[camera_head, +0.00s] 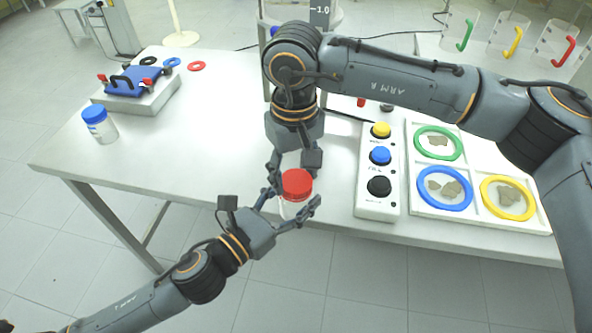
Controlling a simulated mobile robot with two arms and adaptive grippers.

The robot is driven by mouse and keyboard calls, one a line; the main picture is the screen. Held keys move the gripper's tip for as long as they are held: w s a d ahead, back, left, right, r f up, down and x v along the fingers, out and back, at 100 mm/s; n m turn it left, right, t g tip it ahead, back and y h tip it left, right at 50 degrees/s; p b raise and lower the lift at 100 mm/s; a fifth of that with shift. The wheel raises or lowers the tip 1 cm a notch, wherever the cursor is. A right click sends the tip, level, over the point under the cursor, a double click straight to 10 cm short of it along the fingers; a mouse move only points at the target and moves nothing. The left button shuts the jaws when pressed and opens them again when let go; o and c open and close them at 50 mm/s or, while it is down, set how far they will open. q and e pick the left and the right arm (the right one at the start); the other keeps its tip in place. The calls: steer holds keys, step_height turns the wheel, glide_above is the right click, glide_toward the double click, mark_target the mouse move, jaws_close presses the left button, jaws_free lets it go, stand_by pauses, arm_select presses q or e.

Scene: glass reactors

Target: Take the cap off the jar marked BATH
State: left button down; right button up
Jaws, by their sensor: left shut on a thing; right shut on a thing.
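A clear jar (290,210) with a red cap (297,182) is at the table's front edge. My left gripper (294,201) is shut on the jar's body, one finger on each side. My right gripper (294,168) reaches down from behind and is shut on the red cap, which appears to sit on the jar's mouth. The jar's label is hidden, so I cannot read whether it says BATH. A second jar (104,131) with a blue cap (94,114) stands upright at the table's left side; its label is too small to read.
A white button box (369,196) with yellow, blue and black buttons stands right of the jar. Right of it lies a white tray (477,223) with green, blue and yellow rings. A blue clamp device (136,82) sits back left. The white table (190,150) is clear left of the jar.

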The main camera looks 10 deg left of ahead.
arm_select(q)
steer(key=shift+s+d+r, duration=0.2)
steer(key=shift+s+d, duration=0.05)
steer(key=shift+d, duration=0.05)
arm_select(e)
steer(key=shift+w, duration=0.2)
steer(key=shift+r, duration=0.25)
arm_select(q)
steer(key=shift+f, duration=0.2)
arm_select(e)
steer(key=shift+a+r, duration=0.1)
steer(key=shift+r, duration=0.7)
arm_select(q)
steer(key=shift+a, duration=0.1)
arm_select(e)
steer(key=shift+r, duration=0.15)
arm_select(q)
steer(key=shift+w+a+r, duration=0.1)
steer(key=shift+w, duration=0.05)
arm_select(e)
steer(key=shift+s, duration=0.1)
